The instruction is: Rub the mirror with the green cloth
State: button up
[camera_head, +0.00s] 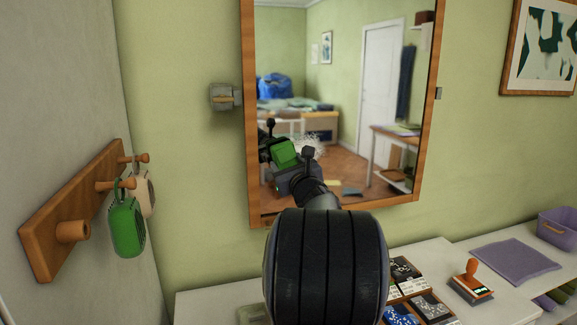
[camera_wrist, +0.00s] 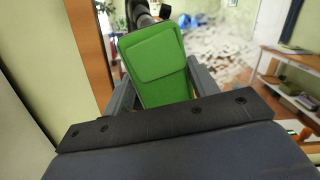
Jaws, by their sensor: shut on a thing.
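The mirror (camera_head: 340,214) hangs on the green wall in a wooden frame, which also shows at the left of the wrist view (camera_wrist: 88,45). A whitish smudge (camera_head: 312,146) marks its glass and appears right of the cloth in the wrist view (camera_wrist: 222,62). My gripper (camera_wrist: 160,84) is shut on the green cloth (camera_wrist: 152,62), a folded block between its fingers. In the head view the cloth (camera_head: 285,152) is in front of the lower left glass, left of the smudge. I cannot tell whether it touches the glass. My arm hides part of the lower frame.
A wooden peg rack (camera_head: 70,215) with a green tag (camera_head: 127,225) juts from the left wall. A grey wall fitting (camera_head: 225,97) is left of the mirror. Below, the white table (camera_head: 215,305) holds a stamp (camera_head: 471,283), a purple mat (camera_head: 515,262) and a purple bin (camera_head: 558,228).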

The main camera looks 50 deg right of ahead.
aim_at(328, 153)
jog(key=shift+w+d, duration=0.2)
jog(key=shift+w, duration=0.2)
jog(key=shift+s+d+p, duration=0.5)
jog(key=shift+s+d, duration=0.6)
jog(key=shift+d, duration=0.9)
jog(key=shift+s+d+p, duration=0.45)
jog(key=shift+s+d, duration=0.65)
jog(key=shift+d, duration=0.95)
jog(key=shift+s+d+p, duration=0.5)
jog(key=shift+s+d, duration=0.6)
jog(key=shift+d, duration=0.9)
jog(key=shift+a, duration=0.1)
